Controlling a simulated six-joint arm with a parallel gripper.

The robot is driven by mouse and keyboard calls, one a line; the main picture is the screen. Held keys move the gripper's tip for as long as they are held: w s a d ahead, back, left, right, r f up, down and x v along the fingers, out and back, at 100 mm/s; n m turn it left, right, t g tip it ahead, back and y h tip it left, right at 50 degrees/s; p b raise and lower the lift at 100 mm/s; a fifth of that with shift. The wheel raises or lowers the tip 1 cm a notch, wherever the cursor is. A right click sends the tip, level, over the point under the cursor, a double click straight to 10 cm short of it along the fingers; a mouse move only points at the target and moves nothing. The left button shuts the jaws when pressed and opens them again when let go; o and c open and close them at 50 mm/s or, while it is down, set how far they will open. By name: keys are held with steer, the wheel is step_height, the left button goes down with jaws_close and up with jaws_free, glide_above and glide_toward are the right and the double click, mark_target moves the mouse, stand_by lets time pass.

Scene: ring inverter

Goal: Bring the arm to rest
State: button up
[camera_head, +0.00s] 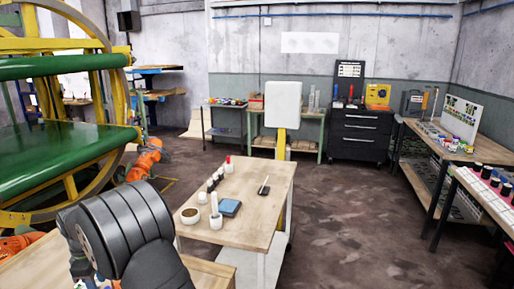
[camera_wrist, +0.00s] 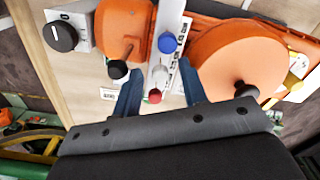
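My arm (camera_head: 120,235) is dark grey and fills the lower left of the head view, bent over the bench there; my gripper is not clear in that view. In the wrist view my gripper (camera_wrist: 160,74) shows two blue-grey fingers spread apart, with nothing visibly clamped between them. A pale strip panel (camera_wrist: 172,25) lies beyond and between the fingers. It carries a blue knob (camera_wrist: 168,43), a white knob (camera_wrist: 160,73) and a red knob (camera_wrist: 155,96). I cannot tell how far the fingertips are from the panel.
An orange housing (camera_wrist: 122,28) and a round orange disc (camera_wrist: 236,62) flank the fingers. A dark dial (camera_wrist: 60,37) is at upper left. In the head view, a wooden table (camera_head: 256,205) with small items stands right of my arm. The floor (camera_head: 350,225) beyond is clear.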

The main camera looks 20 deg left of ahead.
step_height(320, 180, up, 18)
step_height(320, 180, down, 18)
step_height(320, 180, up, 17)
steer(key=d+r+m+y, duration=0.4)
steer(key=d+r+m, duration=0.1)
steer(key=d, duration=0.4)
steer(key=shift+y, duration=0.3)
steer(key=shift+d+x, duration=0.2)
steer(key=shift+x, duration=0.85)
steer(key=shift+d+x, duration=0.15)
steer(key=shift+x, duration=0.9)
steer(key=shift+f, duration=0.15)
